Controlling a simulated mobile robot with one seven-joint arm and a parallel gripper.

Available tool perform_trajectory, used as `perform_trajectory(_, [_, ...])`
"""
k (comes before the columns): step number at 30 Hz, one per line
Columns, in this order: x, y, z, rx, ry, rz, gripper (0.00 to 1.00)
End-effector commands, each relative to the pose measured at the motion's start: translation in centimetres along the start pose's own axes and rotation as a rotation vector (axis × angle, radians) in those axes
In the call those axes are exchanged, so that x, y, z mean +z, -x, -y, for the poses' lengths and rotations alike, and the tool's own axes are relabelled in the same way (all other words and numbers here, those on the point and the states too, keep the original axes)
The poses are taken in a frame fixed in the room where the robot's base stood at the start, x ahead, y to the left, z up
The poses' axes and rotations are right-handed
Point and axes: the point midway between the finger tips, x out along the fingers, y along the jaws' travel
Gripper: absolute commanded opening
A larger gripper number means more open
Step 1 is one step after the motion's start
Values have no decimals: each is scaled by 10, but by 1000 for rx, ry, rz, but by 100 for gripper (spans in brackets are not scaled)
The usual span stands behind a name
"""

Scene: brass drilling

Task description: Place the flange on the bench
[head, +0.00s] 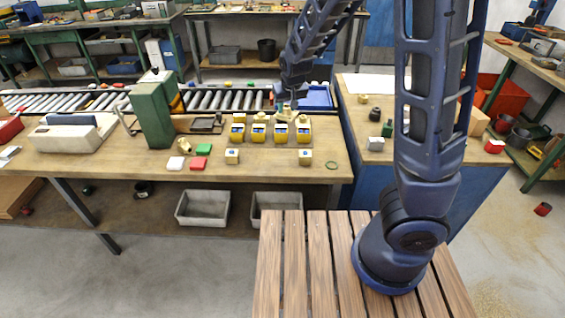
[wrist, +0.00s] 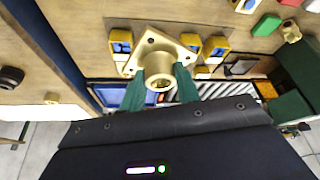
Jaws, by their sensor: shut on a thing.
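The brass flange (wrist: 154,50), a square plate with holes and a round hub, is in my gripper (wrist: 161,84) in the wrist view. The green fingers are shut on it, one on each side of the hub. In the head view my gripper (head: 289,101) hangs above the back right part of the wooden bench (head: 270,164), near the yellow blocks. The flange is too small there to make out clearly. In the wrist view the bench top (wrist: 75,35) lies behind the flange, and the plate hides part of it.
Several yellow-and-blue blocks (head: 259,132) stand in a row below my gripper. A blue tray (head: 318,97) and rollers (head: 225,100) lie behind them. A green press (head: 153,112) stands to the left. Small pale blocks (head: 232,156) sit nearer the front, with bare wood around them.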

Motion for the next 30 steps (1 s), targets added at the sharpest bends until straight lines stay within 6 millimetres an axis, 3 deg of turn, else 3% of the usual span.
perform_trajectory(3, [7, 1, 18, -14, 28, -2, 0])
perform_trajectory(8, [13, 1, 28, -22, 46, -2, 0])
perform_trajectory(30, [39, -63, 28, -22, 47, -2, 0])
